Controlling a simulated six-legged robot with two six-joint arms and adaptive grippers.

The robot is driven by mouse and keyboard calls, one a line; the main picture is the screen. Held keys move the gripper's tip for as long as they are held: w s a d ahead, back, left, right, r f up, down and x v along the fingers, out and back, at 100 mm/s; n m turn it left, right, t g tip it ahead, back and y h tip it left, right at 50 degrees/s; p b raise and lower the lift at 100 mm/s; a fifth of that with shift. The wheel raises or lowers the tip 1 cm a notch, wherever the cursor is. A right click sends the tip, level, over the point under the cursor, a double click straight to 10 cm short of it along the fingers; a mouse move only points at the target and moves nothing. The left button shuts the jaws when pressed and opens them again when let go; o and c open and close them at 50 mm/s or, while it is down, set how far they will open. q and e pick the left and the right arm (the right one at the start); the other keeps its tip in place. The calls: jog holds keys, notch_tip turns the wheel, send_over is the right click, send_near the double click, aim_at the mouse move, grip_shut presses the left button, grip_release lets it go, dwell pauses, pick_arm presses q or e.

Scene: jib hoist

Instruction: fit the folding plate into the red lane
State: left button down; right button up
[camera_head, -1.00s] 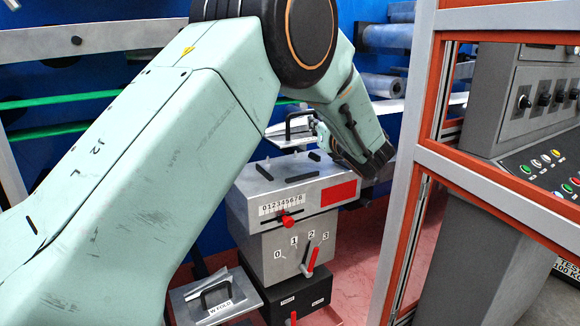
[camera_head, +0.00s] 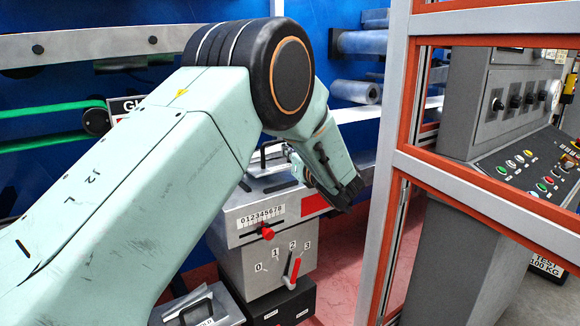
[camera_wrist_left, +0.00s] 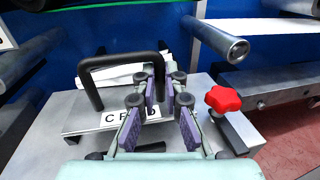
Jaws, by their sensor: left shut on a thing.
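The folding plate, a light metal sheet with a black loop handle, is at the back of the machine top in the head view, its handle (camera_head: 265,154) partly hidden by my arm. In the left wrist view its handle (camera_wrist_left: 90,84) stands over a label (camera_wrist_left: 115,116) reading roughly "C FOLD". My left gripper (camera_wrist_left: 160,84) is shut on the right-hand part of this handle; it also shows in the head view (camera_head: 289,156). A red rectangle (camera_head: 314,205) on the machine's front, perhaps a lane marking, is partly covered by my arm. The plate's fit to any lane is hidden. My right gripper is out of view.
The machine (camera_head: 247,232) has a 0–8 scale with a red pointer (camera_head: 267,233) and a red lever (camera_head: 292,270). A red star knob (camera_wrist_left: 222,99) stands right of my fingers. Another handled plate (camera_head: 199,308) lies lower left. An orange-grey frame (camera_head: 400,150) stands close on the right.

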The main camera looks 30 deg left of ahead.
aim_at(290, 162)
pick_arm(q)
jog(key=shift+w+f, duration=0.1)
jog(key=shift+f, duration=1.65)
jog(key=shift+f+b, duration=0.1)
jog(key=shift+b, duration=0.25)
jog(key=c, duration=1.9)
grip_release()
jog(key=shift+f, duration=0.15)
jog(key=o, duration=0.5)
jog(key=shift+r, duration=0.3)
jog(key=p+v, duration=0.1)
jog(key=v, duration=1.1)
jog(key=shift+f, duration=0.15)
